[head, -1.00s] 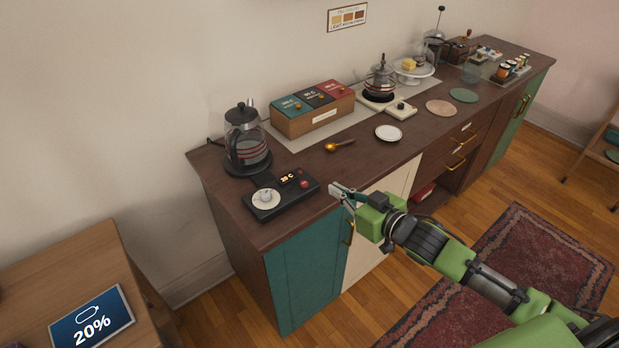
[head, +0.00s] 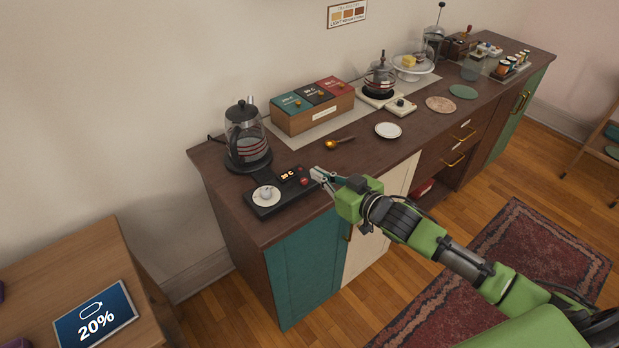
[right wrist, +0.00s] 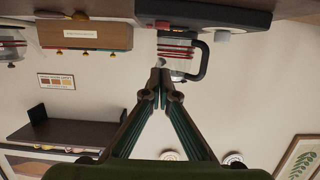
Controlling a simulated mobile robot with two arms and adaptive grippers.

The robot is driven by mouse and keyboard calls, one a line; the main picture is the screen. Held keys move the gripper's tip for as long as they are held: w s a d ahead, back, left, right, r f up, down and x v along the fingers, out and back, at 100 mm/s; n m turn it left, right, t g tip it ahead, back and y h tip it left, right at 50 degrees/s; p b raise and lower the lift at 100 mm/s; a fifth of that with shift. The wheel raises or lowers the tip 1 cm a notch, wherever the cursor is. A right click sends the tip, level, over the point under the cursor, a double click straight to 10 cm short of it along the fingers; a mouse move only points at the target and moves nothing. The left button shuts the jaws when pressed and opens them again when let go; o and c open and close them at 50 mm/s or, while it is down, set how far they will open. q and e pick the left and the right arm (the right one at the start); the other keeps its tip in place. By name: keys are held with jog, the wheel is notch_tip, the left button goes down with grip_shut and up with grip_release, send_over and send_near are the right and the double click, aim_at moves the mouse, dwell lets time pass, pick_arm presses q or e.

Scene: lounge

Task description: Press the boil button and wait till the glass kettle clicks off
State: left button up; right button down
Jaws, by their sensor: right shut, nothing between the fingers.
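The glass kettle (head: 246,140) with a black lid and handle stands on its round black base at the left end of the counter. It also shows upside down in the right wrist view (right wrist: 176,48). A black control panel (head: 270,211) lies in front of it with a lit orange display (head: 287,176) and a red button (head: 304,181). My right gripper (head: 317,174) is shut and empty, its tips just right of the red button; contact cannot be told. In the right wrist view its fingers (right wrist: 160,82) meet. My left gripper is out of view.
The counter between the panel and plate is mostly clear.

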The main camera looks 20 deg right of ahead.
send_over(310, 188)
jog(key=shift+w+a+f+p, duration=0.1)
jog(key=shift+w+f+p, duration=0.1)
jog(key=shift+f+p, duration=0.2)
notch_tip(310, 188, down, 3)
jog(key=shift+s+r, duration=0.1)
jog(key=shift+f, duration=0.75)
jog(key=shift+f, duration=0.1)
